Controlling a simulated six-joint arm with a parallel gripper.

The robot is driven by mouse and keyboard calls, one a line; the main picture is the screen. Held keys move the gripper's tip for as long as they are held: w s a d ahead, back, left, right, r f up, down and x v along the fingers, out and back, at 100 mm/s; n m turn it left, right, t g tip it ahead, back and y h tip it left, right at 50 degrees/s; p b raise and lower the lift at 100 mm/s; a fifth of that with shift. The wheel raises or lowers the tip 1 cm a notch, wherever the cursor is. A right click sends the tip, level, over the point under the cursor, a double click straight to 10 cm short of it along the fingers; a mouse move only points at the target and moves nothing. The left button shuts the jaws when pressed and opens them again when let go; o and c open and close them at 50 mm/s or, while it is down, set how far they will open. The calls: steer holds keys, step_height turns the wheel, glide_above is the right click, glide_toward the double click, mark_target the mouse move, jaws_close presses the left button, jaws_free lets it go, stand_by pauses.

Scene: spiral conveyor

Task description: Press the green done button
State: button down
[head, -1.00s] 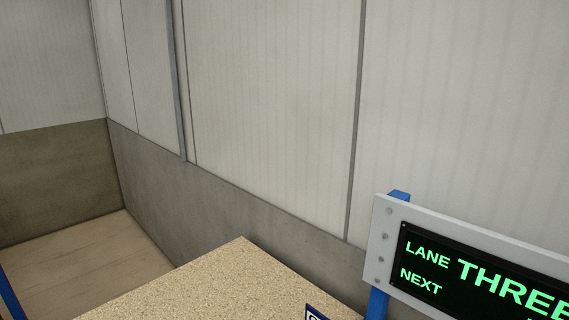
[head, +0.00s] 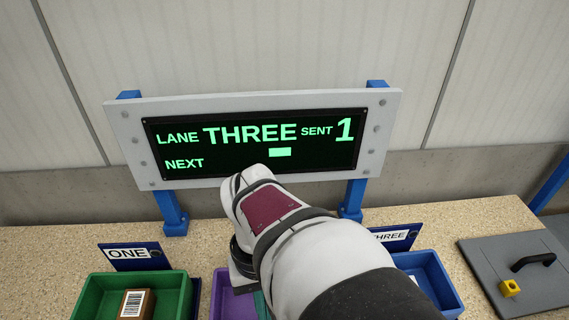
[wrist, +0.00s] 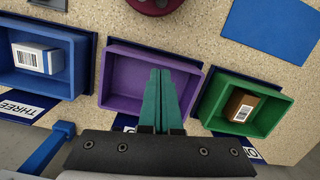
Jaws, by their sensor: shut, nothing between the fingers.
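The green done button does not show in any current view. My gripper (wrist: 160,74) is shut and empty in the wrist view, its teal fingers together over the purple bin (wrist: 118,58). No parcel shows in the visible part of that bin. In the head view my arm hides most of the gripper and part of the purple bin (head: 222,300). The display (head: 180,145) reads lane THREE, SENT 1, with a small lit green block after NEXT.
The green bin (head: 90,296) holds a brown box (head: 137,303). The blue bin (wrist: 76,60) holds a white-and-blue box (wrist: 36,58). A grey panel (head: 540,270) with a black handle and yellow block lies right. A blue mat (wrist: 270,30) and dark red round object (wrist: 155,4) also show.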

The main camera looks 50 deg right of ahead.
steer(key=s+d+f+m+y, duration=0.1)
steer(key=s+d+m+y, duration=0.15)
steer(key=s+d, duration=0.45)
steer(key=s+d+f+m+y, duration=0.2)
steer(key=s+d+m, duration=0.15)
steer(key=s, duration=0.65)
steer(key=s+a+f+m+t+y, duration=0.1)
steer(key=s+a+t, duration=0.2)
steer(key=s, duration=0.5)
steer(key=s+a+f+m+t+y, duration=0.1)
steer(key=s+a+f+t, duration=0.1)
steer(key=s, duration=0.6)
steer(key=shift+a+f+m+t, duration=0.3)
steer(key=shift+a+t, duration=0.3)
steer(key=shift+a, duration=0.4)
steer(key=shift+f, duration=4.4)
steer(key=shift+f, duration=0.4)
